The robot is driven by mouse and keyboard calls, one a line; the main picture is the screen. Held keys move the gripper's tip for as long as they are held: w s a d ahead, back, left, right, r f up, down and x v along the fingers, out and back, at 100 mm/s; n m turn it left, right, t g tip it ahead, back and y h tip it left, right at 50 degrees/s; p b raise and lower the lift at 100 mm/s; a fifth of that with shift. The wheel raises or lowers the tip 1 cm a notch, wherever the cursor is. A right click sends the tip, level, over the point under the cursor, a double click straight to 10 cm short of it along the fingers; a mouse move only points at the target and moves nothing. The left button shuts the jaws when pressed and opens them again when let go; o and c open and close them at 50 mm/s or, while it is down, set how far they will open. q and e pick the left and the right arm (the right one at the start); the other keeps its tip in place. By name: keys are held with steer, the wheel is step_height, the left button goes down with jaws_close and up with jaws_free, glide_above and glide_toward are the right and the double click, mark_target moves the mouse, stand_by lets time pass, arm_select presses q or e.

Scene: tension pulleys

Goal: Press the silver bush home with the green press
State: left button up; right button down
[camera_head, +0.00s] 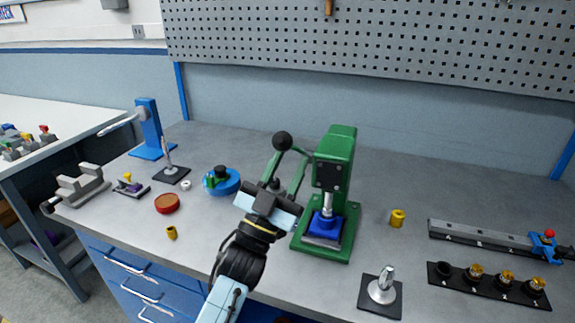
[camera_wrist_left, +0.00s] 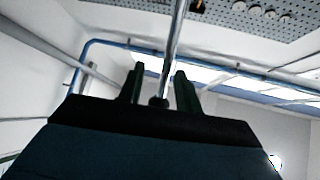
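The green press (camera_head: 337,160) stands near the middle of the bench. Its lever has a black ball knob (camera_head: 282,141) on the left. A blue part (camera_head: 326,226) sits on the press base under the ram; a small silver-grey piece shows above it, but I cannot tell whether this is the silver bush or the ram. My left gripper (camera_head: 288,157) is up at the lever, its green fingers apart just below the knob. In the left wrist view, a silver rod (camera_wrist_left: 173,50) shows between the two fingers, with a gap on the left. My right gripper is out of view.
A yellow bush (camera_head: 397,218) stands right of the press. A silver post on a black plate (camera_head: 380,292) is at the front. A grey rail (camera_head: 480,238) and black strip (camera_head: 490,287) lie right. A blue dish (camera_head: 222,182) and red dish (camera_head: 167,204) lie left.

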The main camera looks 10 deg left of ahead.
arm_select(q)
steer(key=b+v, duration=0.2)
steer(key=v, duration=1.1)
steer(key=shift+f, duration=0.2)
steer(key=shift+a, duration=0.15)
